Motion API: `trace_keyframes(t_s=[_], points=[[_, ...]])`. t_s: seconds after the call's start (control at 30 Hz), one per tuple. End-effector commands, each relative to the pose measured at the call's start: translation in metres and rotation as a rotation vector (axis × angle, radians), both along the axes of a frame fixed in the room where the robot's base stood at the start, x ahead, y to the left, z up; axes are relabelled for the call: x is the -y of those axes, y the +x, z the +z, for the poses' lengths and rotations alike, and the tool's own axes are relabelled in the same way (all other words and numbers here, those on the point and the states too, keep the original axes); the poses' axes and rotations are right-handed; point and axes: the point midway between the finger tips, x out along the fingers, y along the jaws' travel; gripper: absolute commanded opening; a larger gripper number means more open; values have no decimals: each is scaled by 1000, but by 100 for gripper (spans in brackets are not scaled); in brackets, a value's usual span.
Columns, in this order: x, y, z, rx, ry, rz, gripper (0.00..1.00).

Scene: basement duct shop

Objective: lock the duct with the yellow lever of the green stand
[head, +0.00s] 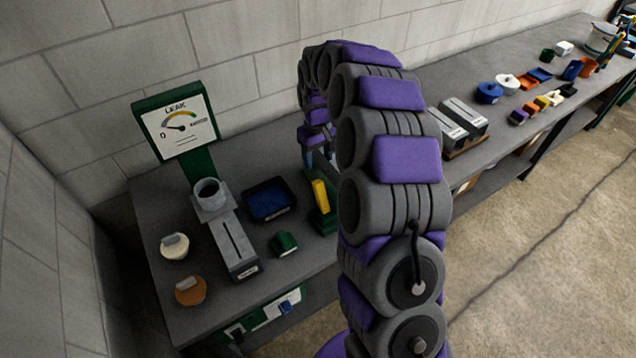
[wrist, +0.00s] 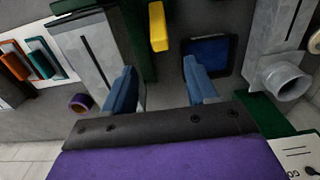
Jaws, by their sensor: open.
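The green stand (head: 324,219) with its yellow lever (head: 320,194) is on the bench, just left of my arm in the head view. The lever stands roughly upright there. In the wrist view the yellow lever (wrist: 158,27) is beyond my open gripper (wrist: 161,88), between the lines of its two blue fingers and apart from them. The gripper is empty. A grey slotted duct piece with a round collar (head: 234,249) lies left of the stand; its collar (wrist: 287,80) shows at right in the wrist view. My arm hides part of the stand's surroundings.
A LEAK gauge (head: 178,126) stands at the back left. Grey slotted boxes (head: 465,119) lie right of my arm.

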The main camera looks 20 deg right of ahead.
Motion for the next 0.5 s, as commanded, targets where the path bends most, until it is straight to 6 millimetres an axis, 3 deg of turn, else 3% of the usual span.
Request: trace_keyframes(t_s=[0.3,0.5], points=[[0,-2,-66,-5,1,1,57],[0,-1,-96,0,1,0,57]])
